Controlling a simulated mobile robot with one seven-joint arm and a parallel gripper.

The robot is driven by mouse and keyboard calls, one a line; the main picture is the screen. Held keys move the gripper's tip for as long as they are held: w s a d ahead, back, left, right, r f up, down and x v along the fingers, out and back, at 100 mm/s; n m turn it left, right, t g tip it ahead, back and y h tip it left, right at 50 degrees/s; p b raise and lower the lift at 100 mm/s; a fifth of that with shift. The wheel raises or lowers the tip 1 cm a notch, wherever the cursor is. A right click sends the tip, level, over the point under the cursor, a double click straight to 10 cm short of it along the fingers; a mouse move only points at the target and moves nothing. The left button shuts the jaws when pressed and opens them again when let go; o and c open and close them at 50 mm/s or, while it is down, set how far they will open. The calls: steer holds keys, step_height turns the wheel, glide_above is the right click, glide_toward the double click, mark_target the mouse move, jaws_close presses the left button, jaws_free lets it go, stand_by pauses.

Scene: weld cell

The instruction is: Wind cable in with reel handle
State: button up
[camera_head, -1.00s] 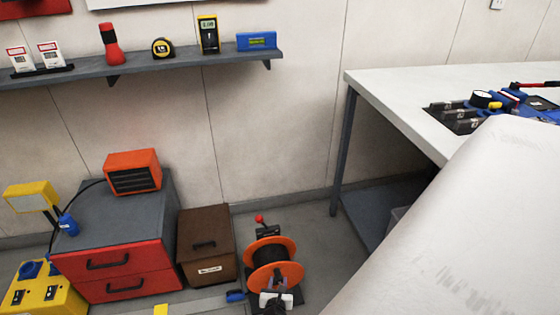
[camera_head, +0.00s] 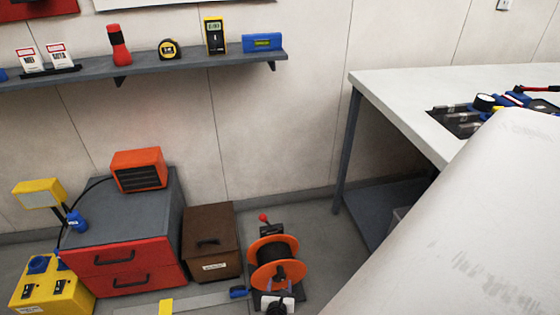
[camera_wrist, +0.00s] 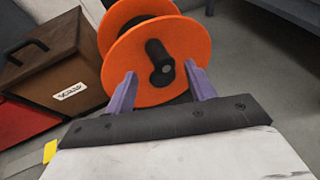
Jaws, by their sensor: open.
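The cable reel (camera_head: 274,262) stands on the floor, with orange discs and dark cable wound between them. A red knob shows at its top in the head view. In the wrist view the reel (camera_wrist: 125,52) faces me, and its black handle (camera_wrist: 158,60) sticks out toward the camera. My gripper (camera_wrist: 160,85) is open, its two purple fingers apart on either side below the handle and in front of the orange disc. The handle is not clamped.
A brown scrap box (camera_head: 210,242) stands close left of the reel, beside a red-fronted drawer cabinet (camera_head: 125,268). A blue plug (camera_head: 238,292) lies on the floor by the reel. The workbench (camera_head: 400,88) stands to the right. A yellow power box (camera_head: 50,292) is far left.

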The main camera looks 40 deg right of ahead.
steer(key=p+v, duration=0.4)
steer(key=v, duration=0.2)
steer(key=shift+p, duration=0.4)
steer(key=shift+s, duration=0.1)
